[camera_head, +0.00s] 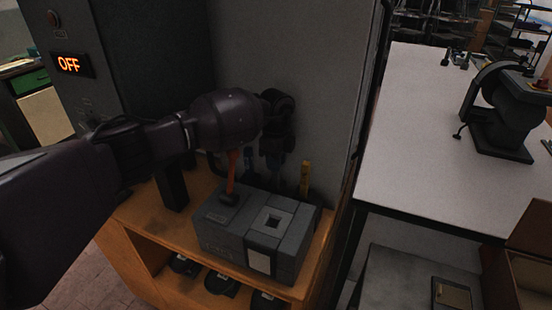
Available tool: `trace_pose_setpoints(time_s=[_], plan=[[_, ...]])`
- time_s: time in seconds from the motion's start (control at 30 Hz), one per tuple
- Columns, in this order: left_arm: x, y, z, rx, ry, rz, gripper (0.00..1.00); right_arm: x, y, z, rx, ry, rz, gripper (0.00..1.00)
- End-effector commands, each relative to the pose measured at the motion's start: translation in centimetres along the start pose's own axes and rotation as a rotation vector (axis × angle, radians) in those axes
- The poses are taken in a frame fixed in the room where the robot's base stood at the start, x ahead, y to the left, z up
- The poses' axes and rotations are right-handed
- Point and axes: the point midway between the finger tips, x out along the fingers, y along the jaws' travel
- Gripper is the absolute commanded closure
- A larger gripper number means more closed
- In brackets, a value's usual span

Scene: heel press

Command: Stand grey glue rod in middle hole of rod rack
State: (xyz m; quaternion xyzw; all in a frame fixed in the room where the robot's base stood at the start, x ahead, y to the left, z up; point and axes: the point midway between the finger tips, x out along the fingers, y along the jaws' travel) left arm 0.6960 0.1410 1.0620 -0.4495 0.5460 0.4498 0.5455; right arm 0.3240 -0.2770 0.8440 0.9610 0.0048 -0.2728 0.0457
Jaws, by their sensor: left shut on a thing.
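My left arm reaches in from the left, and its dark gripper (272,158) points down over the back of the wooden bench. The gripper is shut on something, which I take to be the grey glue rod. The rod itself cannot be made out against the dark fingers. My right gripper is not in view.
A grey box (221,232) with a square hole in its top stands at the front of the bench (146,225). A white table (420,140) is right.

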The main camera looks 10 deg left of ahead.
Motion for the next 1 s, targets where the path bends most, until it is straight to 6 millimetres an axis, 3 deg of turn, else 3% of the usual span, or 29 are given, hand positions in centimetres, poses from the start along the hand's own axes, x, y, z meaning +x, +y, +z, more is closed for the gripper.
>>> trace_pose_setpoints(time_s=[0.43, 0.47, 0.63, 1.0], plan=[[0.63, -0.02, -0.01, 0.0, 0.0, -0.001, 1.0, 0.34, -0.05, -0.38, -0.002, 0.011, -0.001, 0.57], [0.63, -0.02, -0.01, 0.0, 0.0, -0.001, 0.77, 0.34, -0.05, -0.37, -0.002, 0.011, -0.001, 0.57], [0.62, -0.02, -0.01, 0.0, 0.0, -0.001, 0.51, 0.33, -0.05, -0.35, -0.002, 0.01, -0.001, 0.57], [0.23, -0.04, -0.01, 0.001, 0.0, -0.002, 0.48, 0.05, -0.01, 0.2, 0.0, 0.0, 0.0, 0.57]])
